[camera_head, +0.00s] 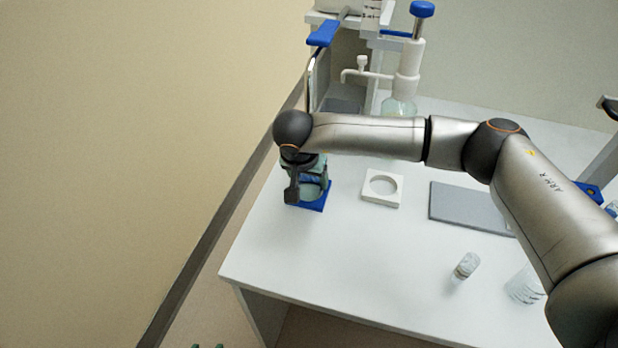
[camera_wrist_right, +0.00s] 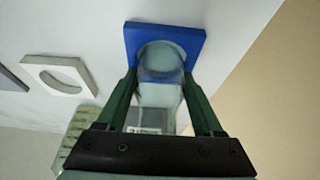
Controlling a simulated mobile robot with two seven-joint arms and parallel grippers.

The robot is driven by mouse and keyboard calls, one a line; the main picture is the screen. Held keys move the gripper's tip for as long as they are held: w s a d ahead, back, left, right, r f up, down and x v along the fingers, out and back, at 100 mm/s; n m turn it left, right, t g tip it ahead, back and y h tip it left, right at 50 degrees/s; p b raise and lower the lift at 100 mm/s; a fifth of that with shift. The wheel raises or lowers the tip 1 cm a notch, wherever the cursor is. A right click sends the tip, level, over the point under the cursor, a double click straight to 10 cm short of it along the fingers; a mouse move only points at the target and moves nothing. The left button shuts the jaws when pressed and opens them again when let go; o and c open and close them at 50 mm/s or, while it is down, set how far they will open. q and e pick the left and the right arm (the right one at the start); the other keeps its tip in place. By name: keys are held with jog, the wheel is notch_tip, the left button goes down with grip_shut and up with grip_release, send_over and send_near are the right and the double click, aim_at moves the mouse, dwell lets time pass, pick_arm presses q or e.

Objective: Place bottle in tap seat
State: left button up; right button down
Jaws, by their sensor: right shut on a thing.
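My right gripper (camera_head: 305,190) is shut on a clear bottle (camera_wrist_right: 158,95) at the left end of the table. In the right wrist view its green fingers (camera_wrist_right: 164,92) press on both sides of the bottle. The blue square seat (camera_head: 313,207) lies on the table under the bottle; it also shows in the right wrist view (camera_wrist_right: 197,40). The bottle's far end lines up with the round recess of the seat. I cannot tell whether it rests fully in it. The gripper hides much of the bottle in the head view.
A white square seat with a round hole (camera_head: 371,197) lies right of the blue one. A grey mat (camera_head: 460,207), a small vial (camera_head: 466,266) and a clear beaker (camera_head: 525,285) are further right. A dispenser bottle with a blue knob (camera_head: 408,75) stands behind my arm.

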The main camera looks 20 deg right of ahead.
jog(key=shift+c, duration=0.2)
grip_release()
jog(key=shift+f, duration=0.1)
jog(key=shift+r, duration=0.2)
jog(key=v, duration=1.2)
jog(key=shift+p, duration=0.35)
